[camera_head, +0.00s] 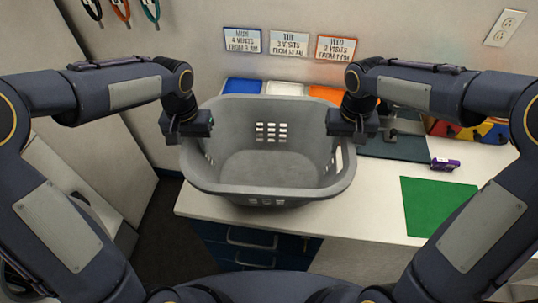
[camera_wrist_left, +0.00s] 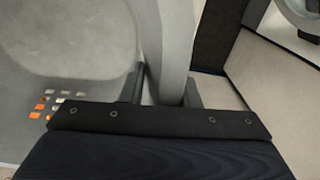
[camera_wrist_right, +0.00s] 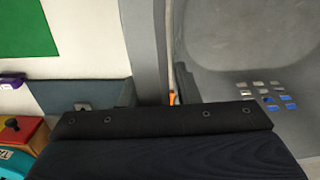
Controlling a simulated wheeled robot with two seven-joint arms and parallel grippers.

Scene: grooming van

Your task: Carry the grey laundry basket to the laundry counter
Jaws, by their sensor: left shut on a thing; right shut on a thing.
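The grey laundry basket (camera_head: 268,187) is in the middle of the head view, upright and empty, over the front left part of the white counter (camera_head: 375,205). I cannot tell whether its base touches the counter. My left gripper (camera_head: 186,138) is shut on the basket's left rim; that rim runs between the fingers in the left wrist view (camera_wrist_left: 168,50). My right gripper (camera_head: 352,136) is shut on the right rim, which shows between the fingers in the right wrist view (camera_wrist_right: 146,50). The fingertips are partly hidden by the rim.
Blue, white and orange items (camera_head: 243,86) lie behind the basket under three wall signs (camera_head: 289,43). To the right are a green mat (camera_head: 436,205), a purple box (camera_head: 445,164) and a colourful bin (camera_head: 470,129). Blue drawers (camera_head: 250,247) are below the counter. Dark floor lies left.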

